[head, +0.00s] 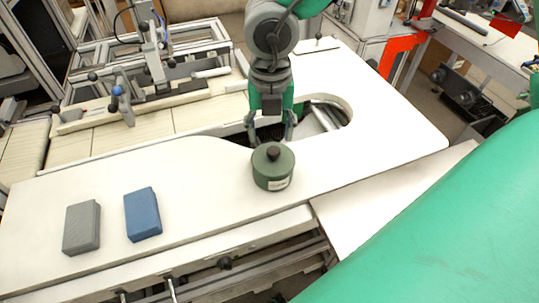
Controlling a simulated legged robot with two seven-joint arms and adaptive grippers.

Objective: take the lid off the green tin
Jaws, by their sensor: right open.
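The green tin (273,176) stands upright on the white table, right of the middle of its near part. Its dark green lid (261,159) with a black knob sits on top, and a small pale label shows low on its front. My right gripper (271,138) comes down from the top of the view, just behind the tin. Its two fingers are spread and hold nothing. I cannot tell whether the fingertips touch the tin. My left gripper is not in view.
A blue box (142,214) and a grey box (82,228) lie on the white table (200,181) at the left. An oval opening (337,110) lies behind and right of the tin. A belt with a metal frame fixture (122,104) runs behind the table.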

